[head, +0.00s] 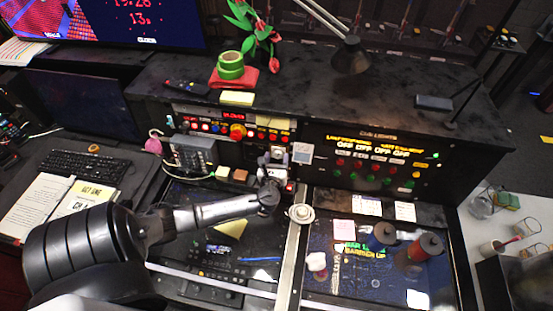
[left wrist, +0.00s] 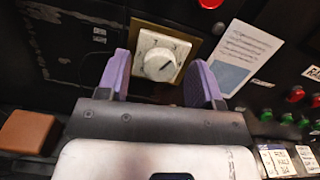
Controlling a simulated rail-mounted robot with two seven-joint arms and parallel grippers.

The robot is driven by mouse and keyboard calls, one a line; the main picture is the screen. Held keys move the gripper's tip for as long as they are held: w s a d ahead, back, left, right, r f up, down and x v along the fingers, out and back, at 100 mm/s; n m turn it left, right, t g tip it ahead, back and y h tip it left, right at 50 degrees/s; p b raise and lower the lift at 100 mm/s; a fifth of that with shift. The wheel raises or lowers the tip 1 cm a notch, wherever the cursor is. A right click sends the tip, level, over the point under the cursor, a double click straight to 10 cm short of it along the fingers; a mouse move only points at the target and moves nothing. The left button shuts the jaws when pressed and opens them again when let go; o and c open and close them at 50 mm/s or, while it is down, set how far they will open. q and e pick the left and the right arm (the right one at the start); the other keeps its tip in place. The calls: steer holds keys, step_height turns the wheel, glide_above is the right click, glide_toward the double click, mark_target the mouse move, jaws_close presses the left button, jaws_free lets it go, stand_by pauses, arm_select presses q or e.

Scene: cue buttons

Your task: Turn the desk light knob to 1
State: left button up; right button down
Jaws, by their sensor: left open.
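The knob (left wrist: 160,66) is round and cream-white, on a square pale plate with a brass-coloured backing on the dark panel. My right gripper is not in view.
A white card (left wrist: 240,58) is on the panel right of the knob, with red and green buttons (left wrist: 296,95) farther right. A brown block (left wrist: 27,132) is at lower left.

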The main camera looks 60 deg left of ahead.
arm_select(q)
steer(key=c, duration=0.9)
steer(key=shift+n, duration=0.3)
steer(key=n+g+b, duration=0.1)
steer(key=n+b, duration=0.1)
steer(key=n, duration=0.3)
steer(key=shift+f+n+y, duration=0.1)
steer(key=shift+n+y, duration=0.2)
steer(key=n+g+b, duration=0.1)
steer(key=n+b, duration=0.1)
steer(key=n, duration=0.3)
steer(key=shift+n, duration=0.4)
steer(key=n+g+b, duration=0.1)
steer(key=n, duration=0.4)
steer(key=shift+n, duration=0.3)
steer(key=n+h, duration=0.1)
steer(key=n, duration=0.3)
steer(key=shift+n+b, duration=0.3)
steer(key=shift+b, duration=0.1)
